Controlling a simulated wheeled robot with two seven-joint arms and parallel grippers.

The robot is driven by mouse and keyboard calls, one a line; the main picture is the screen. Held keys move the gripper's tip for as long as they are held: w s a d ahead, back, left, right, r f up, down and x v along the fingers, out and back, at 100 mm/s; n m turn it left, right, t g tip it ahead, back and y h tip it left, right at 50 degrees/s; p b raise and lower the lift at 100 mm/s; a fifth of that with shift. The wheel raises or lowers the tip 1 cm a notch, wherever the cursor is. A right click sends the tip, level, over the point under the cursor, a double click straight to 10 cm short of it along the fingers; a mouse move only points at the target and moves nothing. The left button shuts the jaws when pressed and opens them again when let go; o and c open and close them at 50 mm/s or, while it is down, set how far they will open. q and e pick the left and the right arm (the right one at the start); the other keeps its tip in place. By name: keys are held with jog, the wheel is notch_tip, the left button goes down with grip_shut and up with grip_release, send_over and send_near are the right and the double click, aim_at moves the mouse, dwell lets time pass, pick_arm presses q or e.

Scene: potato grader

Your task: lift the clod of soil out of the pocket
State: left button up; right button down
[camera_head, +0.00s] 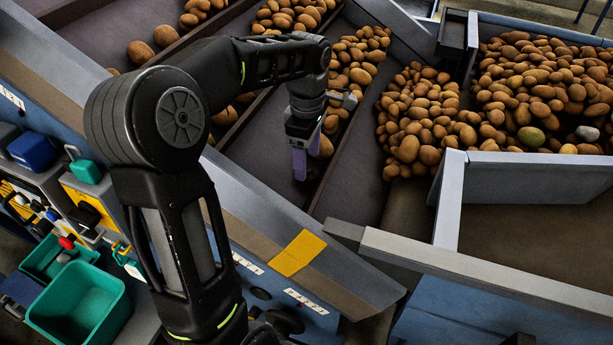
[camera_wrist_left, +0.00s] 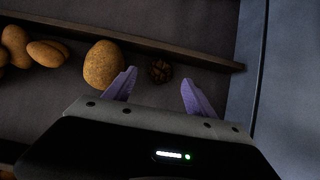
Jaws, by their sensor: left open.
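The clod of soil (camera_wrist_left: 160,71) is a small, dark, rough lump on the grey belt, close to a brown divider bar. My left gripper (camera_wrist_left: 158,92) has two purple fingers, spread apart and empty. In the left wrist view the clod lies beyond the fingertips, between their lines and nearer the left finger. A large potato (camera_wrist_left: 104,65) lies just left of the clod, close to the left fingertip. In the head view my left gripper (camera_head: 306,170) points down over the belt lane, and the clod cannot be made out there. My right gripper is not in view.
The divider bar (camera_wrist_left: 140,43) runs just behind the clod. A blue-grey side wall (camera_wrist_left: 248,75) stands to the right. Several potatoes (camera_head: 350,65) lie up the lane. A crate (camera_head: 545,165) full of potatoes stands at right. The yellow label (camera_head: 299,253) marks the near frame.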

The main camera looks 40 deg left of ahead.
pick_arm(q)
notch_tip(320, 180, down, 4)
jog(key=shift+f+p, duration=0.2)
jog(key=shift+p, duration=0.25)
jog(key=shift+s, duration=0.1)
jog(key=shift+c, duration=0.5)
grip_shut()
jog(key=shift+r, duration=0.1)
notch_tip(320, 180, up, 10)
jog(key=shift+f+b, duration=0.1)
jog(key=shift+b, duration=0.5)
dwell(0.5)
